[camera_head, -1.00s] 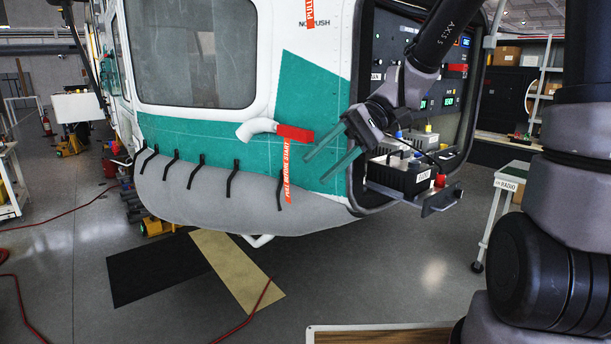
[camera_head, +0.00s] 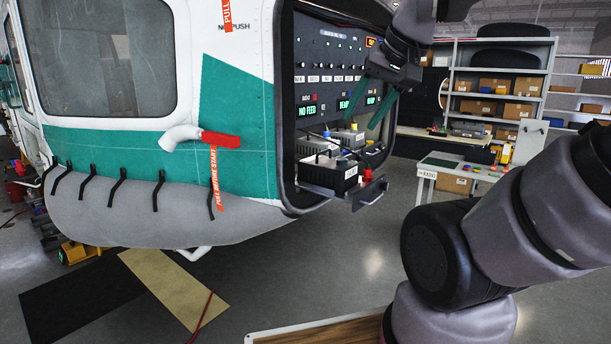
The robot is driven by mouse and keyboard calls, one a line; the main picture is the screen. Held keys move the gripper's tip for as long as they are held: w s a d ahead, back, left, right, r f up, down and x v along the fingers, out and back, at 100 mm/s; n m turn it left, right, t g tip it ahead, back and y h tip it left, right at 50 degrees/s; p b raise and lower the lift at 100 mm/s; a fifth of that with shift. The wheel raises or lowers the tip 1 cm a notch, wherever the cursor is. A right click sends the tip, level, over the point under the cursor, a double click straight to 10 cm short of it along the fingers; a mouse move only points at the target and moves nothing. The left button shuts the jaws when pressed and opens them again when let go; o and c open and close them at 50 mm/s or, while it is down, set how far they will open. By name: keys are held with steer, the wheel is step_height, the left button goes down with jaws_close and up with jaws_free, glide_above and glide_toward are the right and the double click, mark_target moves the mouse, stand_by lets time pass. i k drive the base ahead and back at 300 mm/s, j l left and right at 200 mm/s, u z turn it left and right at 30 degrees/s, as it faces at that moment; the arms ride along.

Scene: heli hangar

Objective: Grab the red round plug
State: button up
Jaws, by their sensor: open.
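A small red round plug (camera_head: 366,171) sits at the right front of a pull-out tray (camera_head: 362,194) below the helicopter's instrument panel. It is beside a black box (camera_head: 330,180) with a white label. My gripper (camera_head: 362,113) is open and empty, with its two dark green fingers pointing down and slightly left. In the picture it is above the plug, in front of the panel, and apart from it. A larger red cover (camera_head: 221,140) with a red streamer is on the end of a white pipe on the fuselage.
Blue and yellow knobs stand on the boxes behind the plug. The panel opening's dark rim (camera_head: 283,110) is left of the tray. A small table (camera_head: 470,168) and shelves (camera_head: 500,85) stand to the right. Floor below the tray is clear.

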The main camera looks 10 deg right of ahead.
mark_target(368, 171)
steer(key=l+u, duration=0.3)
steer(key=l, duration=0.6)
steer(key=l+u, duration=0.3)
steer(key=l, duration=0.65)
